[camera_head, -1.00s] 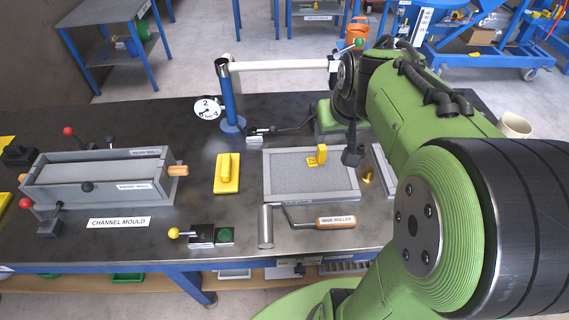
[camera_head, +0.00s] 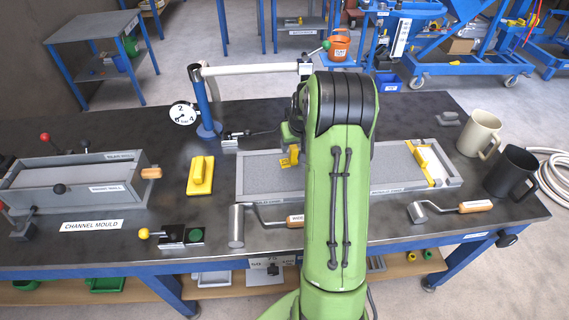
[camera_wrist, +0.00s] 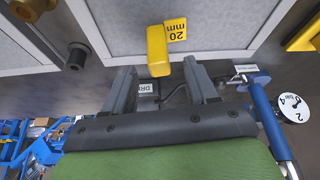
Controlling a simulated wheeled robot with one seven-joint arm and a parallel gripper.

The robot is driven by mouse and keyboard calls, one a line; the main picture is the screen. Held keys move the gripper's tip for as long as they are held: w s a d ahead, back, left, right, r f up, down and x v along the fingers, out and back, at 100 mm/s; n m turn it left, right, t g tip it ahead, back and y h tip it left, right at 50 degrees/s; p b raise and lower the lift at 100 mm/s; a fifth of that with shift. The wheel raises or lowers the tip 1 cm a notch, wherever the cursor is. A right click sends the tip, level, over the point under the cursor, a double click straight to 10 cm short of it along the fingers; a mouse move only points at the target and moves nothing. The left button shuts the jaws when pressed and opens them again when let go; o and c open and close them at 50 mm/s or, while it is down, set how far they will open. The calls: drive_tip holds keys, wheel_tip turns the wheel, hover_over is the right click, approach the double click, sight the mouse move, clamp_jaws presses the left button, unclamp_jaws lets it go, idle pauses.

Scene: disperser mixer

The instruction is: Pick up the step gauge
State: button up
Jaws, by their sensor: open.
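The step gauge, a small yellow block with a plate marked "20 mm", stands on the grey surface of a shallow tray (camera_head: 262,192), just left of my arm in the head view (camera_head: 290,157). In the wrist view the gauge (camera_wrist: 158,50) lies ahead of my gripper (camera_wrist: 160,68). The two grey fingers are apart, and the gauge's near end shows between their tips. Nothing is held. I cannot tell whether the tips reach down beside it. In the head view my arm hides the fingers.
A yellow-handled float (camera_head: 201,175) lies left of the tray. A blue post (camera_head: 205,110) with a white arm and dial gauge (camera_head: 184,113) stands behind. A roller (camera_head: 237,226) lies in front. Two mugs (camera_head: 479,134) (camera_head: 511,172) stand right. A channel mould (camera_head: 75,185) is far left.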

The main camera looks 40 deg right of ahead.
sight(294, 147)
drive_tip(key=b+x, duration=0.1)
drive_tip(key=x, duration=0.4)
drive_tip(key=shift+w+d+f, duration=0.15)
drive_tip(key=shift+w+f, duration=0.05)
drive_tip(key=shift+r, duration=0.1)
drive_tip(key=shift+c, duration=0.4)
clamp_jaws()
